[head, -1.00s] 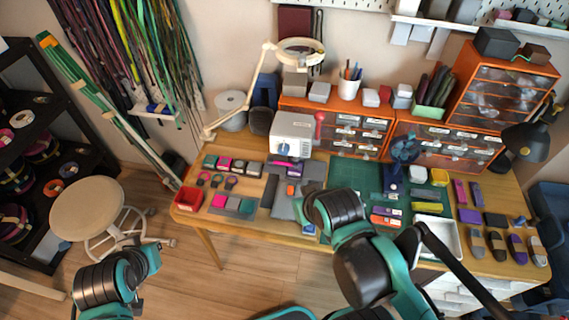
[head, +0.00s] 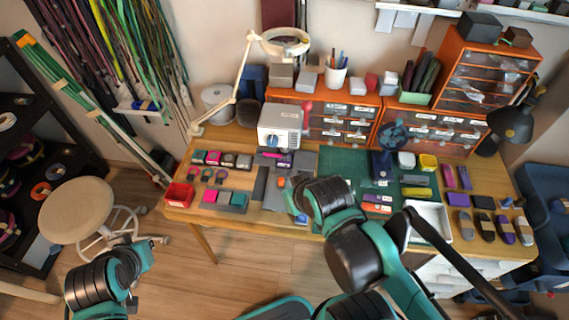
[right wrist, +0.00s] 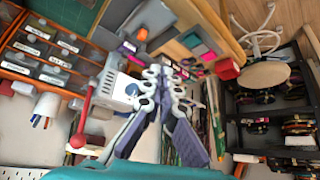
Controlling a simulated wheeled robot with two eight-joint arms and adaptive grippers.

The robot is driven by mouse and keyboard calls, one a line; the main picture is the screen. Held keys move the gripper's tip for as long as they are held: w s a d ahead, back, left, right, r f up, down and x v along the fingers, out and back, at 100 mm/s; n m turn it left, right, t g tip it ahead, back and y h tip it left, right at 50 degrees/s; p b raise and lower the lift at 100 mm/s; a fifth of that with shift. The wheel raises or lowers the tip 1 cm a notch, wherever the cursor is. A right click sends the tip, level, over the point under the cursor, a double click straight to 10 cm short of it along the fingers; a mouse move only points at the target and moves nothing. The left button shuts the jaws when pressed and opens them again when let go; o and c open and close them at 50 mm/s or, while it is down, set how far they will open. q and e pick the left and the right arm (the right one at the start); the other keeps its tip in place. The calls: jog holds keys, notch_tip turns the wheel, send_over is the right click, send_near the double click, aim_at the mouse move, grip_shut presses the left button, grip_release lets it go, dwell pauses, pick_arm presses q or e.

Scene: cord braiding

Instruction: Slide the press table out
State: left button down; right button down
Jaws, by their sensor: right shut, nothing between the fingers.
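The press is a white box-shaped machine (head: 280,126) with a blue round dial and a red lever (head: 307,110). It stands on the wooden table in front of the orange drawers. A grey plate with a purple piece on it (head: 273,158) lies at its front foot; I cannot tell if this is the press table. In the right wrist view the press (right wrist: 116,88) and its red lever (right wrist: 82,118) are left of my right gripper (right wrist: 160,74), which is shut and empty. In the head view my right arm mostly hides that gripper. My left gripper is not visible.
A green mat (head: 343,163) with a dark blue tool lies right of the press. A white tray (head: 431,222) is at the table's right front. A lamp arm (head: 241,72) rises behind left. A red box (head: 179,194) sits at the left edge. A round stool (head: 76,210) stands left.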

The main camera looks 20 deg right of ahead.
jog(key=c, duration=1.7)
grip_release()
jog(key=o, duration=0.3)
jog(key=shift+w+d, duration=0.1)
jog(key=shift+w, duration=0.15)
jog(key=n+g+y+b, duration=0.1)
jog(key=n+g+y, duration=0.35)
jog(key=n, duration=0.75)
send_over(282, 179)
jog(key=s+d, duration=0.2)
jog(key=d, duration=0.1)
notch_tip(282, 179, down, 15)
jog(key=shift+g+h, duration=0.25)
jog(key=shift+h, duration=0.1)
jog(key=b+x, duration=0.2)
jog(key=x, duration=0.5)
jog(key=shift+w+a+f+b, duration=0.1)
jog(key=shift+w+a+b, duration=0.15)
jog(key=shift+b, duration=0.15)
